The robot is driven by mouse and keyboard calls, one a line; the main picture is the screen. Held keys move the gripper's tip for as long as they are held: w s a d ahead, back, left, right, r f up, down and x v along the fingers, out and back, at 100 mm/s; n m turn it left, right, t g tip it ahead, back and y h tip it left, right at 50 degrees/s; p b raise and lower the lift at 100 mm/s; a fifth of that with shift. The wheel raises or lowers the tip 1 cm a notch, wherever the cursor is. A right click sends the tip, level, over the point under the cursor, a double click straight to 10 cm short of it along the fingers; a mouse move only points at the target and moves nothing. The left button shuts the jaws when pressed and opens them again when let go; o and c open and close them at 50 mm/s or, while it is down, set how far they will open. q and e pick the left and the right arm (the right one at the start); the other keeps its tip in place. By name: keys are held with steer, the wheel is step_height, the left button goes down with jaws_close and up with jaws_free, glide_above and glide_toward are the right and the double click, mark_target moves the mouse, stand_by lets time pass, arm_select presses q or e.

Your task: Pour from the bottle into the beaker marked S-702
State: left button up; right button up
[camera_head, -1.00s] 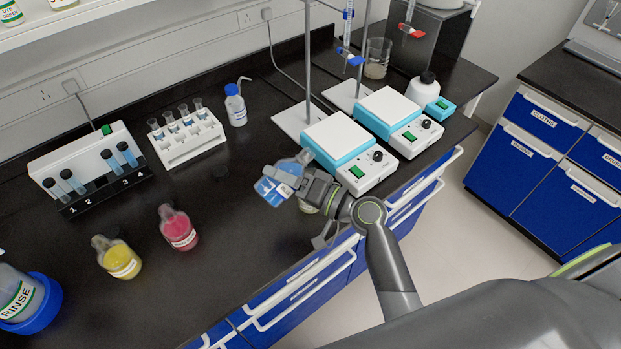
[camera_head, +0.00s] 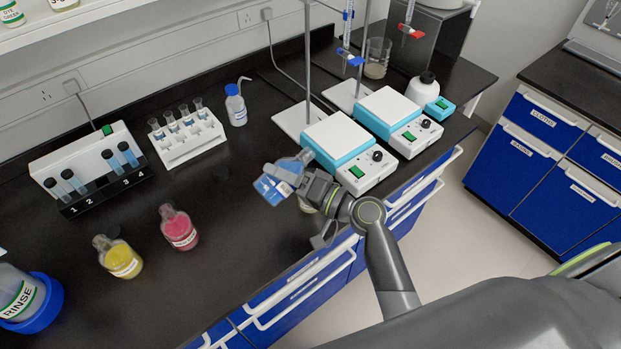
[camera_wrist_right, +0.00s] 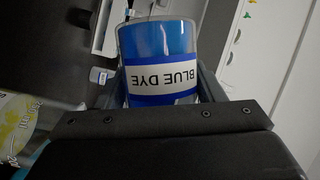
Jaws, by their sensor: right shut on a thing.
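My right gripper (camera_head: 308,187) is shut on a bottle of blue liquid (camera_head: 272,188), held tilted above the bench in front of the left hotplate. In the right wrist view the bottle (camera_wrist_right: 160,42) sits between the fingers, with a label reading BLUE DYE. A pale rounded piece of glassware (camera_head: 307,206) shows partly below the gripper, mostly hidden; I cannot tell what it is. A glass beaker (camera_head: 377,58) stands at the back right. I cannot read S-702 on anything. My left gripper is not in view.
Two hotplates (camera_head: 341,146) with stands are close behind the gripper. Flasks of yellow (camera_head: 122,259) and red (camera_head: 180,230) liquid, a tube rack (camera_head: 190,143), a wash bottle (camera_head: 236,108) and a RINSE bottle (camera_head: 18,298) stand left. The bench between is mostly clear. A yellow-and-white printed surface (camera_wrist_right: 15,120) shows close in the wrist view.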

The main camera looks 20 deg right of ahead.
steer(key=shift+r+m, duration=0.25)
steer(key=shift+m, duration=0.05)
stand_by(0.4)
steer(key=shift+s+a+f+m+t+b, duration=0.15)
steer(key=shift+a+m+t+b, duration=0.2)
steer(key=shift+m+b, duration=0.35)
stand_by(1.9)
steer(key=shift+d+f+m+t+b, duration=0.1)
steer(key=shift+f+m+t+b, duration=0.25)
steer(key=shift+f+m+b, duration=0.4)
stand_by(1.3)
